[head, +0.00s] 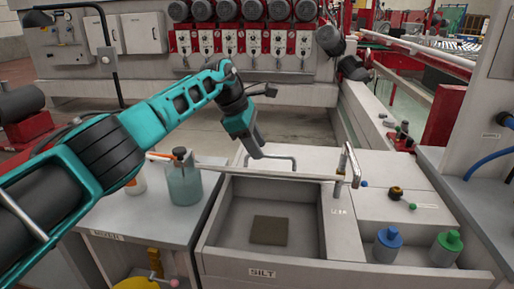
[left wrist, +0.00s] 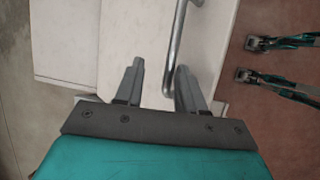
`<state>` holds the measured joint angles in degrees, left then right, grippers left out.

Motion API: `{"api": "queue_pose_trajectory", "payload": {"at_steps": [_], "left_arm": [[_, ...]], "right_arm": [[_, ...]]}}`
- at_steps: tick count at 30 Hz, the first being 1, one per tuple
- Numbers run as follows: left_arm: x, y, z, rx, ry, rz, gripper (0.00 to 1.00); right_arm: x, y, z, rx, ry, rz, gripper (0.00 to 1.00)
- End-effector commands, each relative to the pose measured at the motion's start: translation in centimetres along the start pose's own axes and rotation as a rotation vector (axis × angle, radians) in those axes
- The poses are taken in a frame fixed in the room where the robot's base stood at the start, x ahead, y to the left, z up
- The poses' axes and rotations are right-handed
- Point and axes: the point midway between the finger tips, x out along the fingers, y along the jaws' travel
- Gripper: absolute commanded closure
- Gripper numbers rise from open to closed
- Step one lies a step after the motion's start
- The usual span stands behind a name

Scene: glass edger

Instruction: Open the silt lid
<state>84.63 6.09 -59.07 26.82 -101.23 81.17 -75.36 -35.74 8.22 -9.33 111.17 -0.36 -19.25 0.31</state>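The box marked SILT (head: 232,258) stands at the front centre of the head view. Its front part is uncovered, and a flat brown block (head: 269,231) lies inside. A pale lid panel (head: 318,160) lies behind the opening and carries a bent metal handle (head: 284,157). My left gripper (head: 257,148) points down at this handle. In the left wrist view, the fingers of my left gripper (left wrist: 157,82) are apart, with the handle bar (left wrist: 174,45) between them, nearer the right finger. Whether a finger touches the bar cannot be told. My right gripper is in neither view.
A teal bottle (head: 184,182) stands on the grey cabinet at left. A blue-capped container (head: 386,246) and a green-capped one (head: 446,247) sit right of the box. A metal pipe (head: 346,168) rises beside the panel. The machine's motors (head: 250,12) line the back.

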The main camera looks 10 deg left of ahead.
Motion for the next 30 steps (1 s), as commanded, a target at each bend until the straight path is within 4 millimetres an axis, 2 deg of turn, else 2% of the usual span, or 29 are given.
{"api": "queue_pose_trajectory", "payload": {"at_steps": [9, 15, 21, 30], "left_arm": [[-6.8, 0.0, -0.1, 0.000, 0.003, 0.003, 0.62], [-10.3, 0.0, -0.1, -0.001, 0.004, -0.001, 0.62], [-11.6, -0.1, -0.2, -0.001, 0.005, -0.004, 0.62], [-11.7, -0.1, -0.1, -0.001, 0.003, -0.005, 0.62]], "right_arm": [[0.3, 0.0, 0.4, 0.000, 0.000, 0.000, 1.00], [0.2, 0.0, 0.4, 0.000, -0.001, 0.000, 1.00], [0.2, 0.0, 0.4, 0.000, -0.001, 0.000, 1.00], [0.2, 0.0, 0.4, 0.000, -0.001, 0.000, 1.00]]}}
